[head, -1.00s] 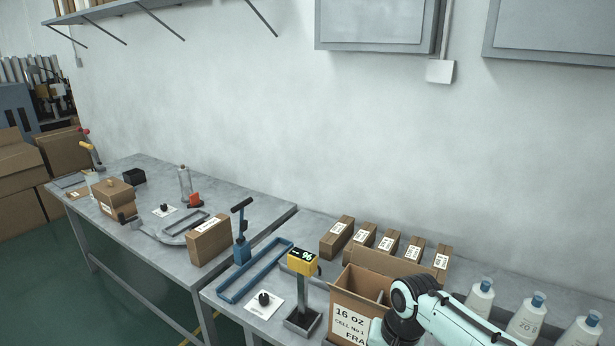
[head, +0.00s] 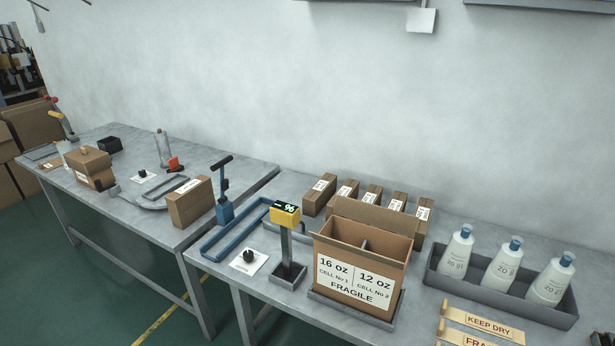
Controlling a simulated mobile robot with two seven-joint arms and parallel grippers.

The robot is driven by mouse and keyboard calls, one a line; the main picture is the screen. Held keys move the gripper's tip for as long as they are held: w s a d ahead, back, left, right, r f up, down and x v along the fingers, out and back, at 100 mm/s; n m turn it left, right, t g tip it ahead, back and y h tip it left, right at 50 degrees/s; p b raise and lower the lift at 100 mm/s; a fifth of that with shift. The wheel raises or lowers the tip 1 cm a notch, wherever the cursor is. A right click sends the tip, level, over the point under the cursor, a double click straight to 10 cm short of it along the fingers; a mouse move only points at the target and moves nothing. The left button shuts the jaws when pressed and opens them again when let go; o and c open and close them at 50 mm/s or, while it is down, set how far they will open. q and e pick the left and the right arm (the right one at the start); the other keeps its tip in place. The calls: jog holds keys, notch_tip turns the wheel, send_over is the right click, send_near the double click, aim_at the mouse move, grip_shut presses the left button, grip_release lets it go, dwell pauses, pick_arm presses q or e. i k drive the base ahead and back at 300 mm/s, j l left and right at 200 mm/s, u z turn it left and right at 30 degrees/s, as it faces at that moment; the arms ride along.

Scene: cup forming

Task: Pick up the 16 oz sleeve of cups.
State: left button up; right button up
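An open cardboard carton (head: 355,279) stands in a shallow grey tray on the right-hand table. Its front label reads "16 oz, Cell No 1" on the left, "12 oz, Cell No 2" on the right, and "FRAGILE" below. A divider splits its inside into two compartments; their floors are hidden. Several small brown boxes with white labels stand in a row behind the carton, including one box (head: 320,194) at the left end; their print is too small to read. Neither of my grippers is in view.
Wooden stamps (head: 480,322) lie in front. A second table (head: 130,212) holds more boxes.

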aim_at(455, 261)
jog(key=k+l+z, duration=0.1)
jog(key=l+z, duration=0.95)
jog(key=l, duration=0.15)
jog(key=k, duration=0.05)
